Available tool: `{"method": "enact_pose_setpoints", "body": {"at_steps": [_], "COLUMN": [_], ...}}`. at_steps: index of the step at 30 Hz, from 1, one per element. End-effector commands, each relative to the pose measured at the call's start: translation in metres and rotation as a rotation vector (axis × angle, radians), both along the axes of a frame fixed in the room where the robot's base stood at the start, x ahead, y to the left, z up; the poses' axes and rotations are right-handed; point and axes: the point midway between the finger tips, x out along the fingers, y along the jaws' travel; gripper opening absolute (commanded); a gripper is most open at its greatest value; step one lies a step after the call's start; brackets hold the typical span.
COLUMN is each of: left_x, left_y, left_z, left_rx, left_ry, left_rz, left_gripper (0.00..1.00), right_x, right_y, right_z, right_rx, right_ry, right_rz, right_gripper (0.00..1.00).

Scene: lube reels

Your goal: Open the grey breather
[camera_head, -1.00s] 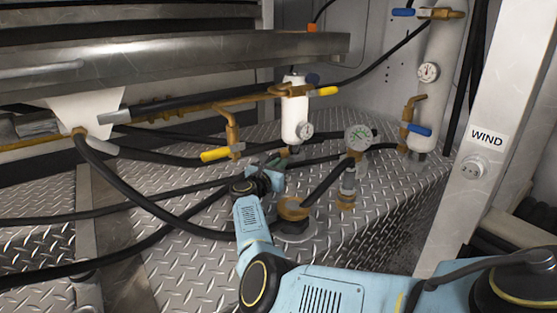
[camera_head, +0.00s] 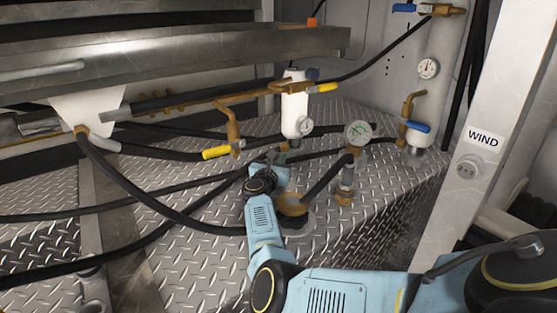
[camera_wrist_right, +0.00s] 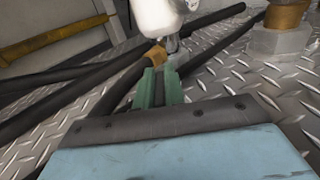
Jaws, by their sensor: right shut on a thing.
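A white upright cylinder (camera_head: 294,105) with a small gauge stands at mid-picture above the tread-plate deck. In the right wrist view its rounded lower end (camera_wrist_right: 158,15) is at the top, with a small grey part (camera_wrist_right: 172,60) below it that I take for the grey breather. My right gripper (camera_head: 279,156) is at the cylinder's foot. Its green fingers (camera_wrist_right: 160,82) are close together and shut on the small grey part, whose gripped portion is mostly hidden by them. Whether the breather is turned open cannot be seen. My left gripper is not in view.
A brass fitting (camera_wrist_right: 155,55) sits just left of the fingertips. Black hoses (camera_head: 190,200) cross the deck. A yellow-handled valve (camera_head: 217,152) is left of the cylinder; a gauge on a brass pipe (camera_head: 359,133) and a brass-topped filler cap (camera_head: 291,205) are right.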

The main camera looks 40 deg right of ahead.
Motion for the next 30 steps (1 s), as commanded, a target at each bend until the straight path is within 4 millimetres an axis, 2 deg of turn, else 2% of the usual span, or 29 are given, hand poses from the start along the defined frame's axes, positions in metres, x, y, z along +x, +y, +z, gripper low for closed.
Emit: {"method": "enact_pose_setpoints", "body": {"at_steps": [5,6,10,18,22,24,30], "left_x": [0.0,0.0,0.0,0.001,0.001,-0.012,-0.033], "left_y": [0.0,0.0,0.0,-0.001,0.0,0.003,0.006], "left_z": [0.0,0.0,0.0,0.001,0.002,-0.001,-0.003], "left_rx": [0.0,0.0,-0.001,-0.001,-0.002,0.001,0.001], "left_ry": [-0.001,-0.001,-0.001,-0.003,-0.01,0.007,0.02], "left_rz": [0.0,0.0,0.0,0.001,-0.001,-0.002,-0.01], "left_gripper": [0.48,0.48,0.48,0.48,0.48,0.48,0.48], "right_x": [0.0,0.0,0.0,0.0,-0.004,-0.009,-0.026], "right_y": [0.0,0.0,0.0,0.001,0.008,0.016,0.043], "right_z": [-0.001,-0.001,-0.001,0.0,-0.001,0.0,0.0], "right_rx": [0.001,0.001,0.001,0.001,0.001,0.001,0.001], "right_ry": [0.001,0.001,0.001,0.001,0.002,0.002,0.002], "right_rz": [-0.001,-0.001,-0.001,0.0,0.0,0.001,0.0], "right_gripper": [0.0,0.16,0.33,0.33,0.33,0.33,0.33]}}
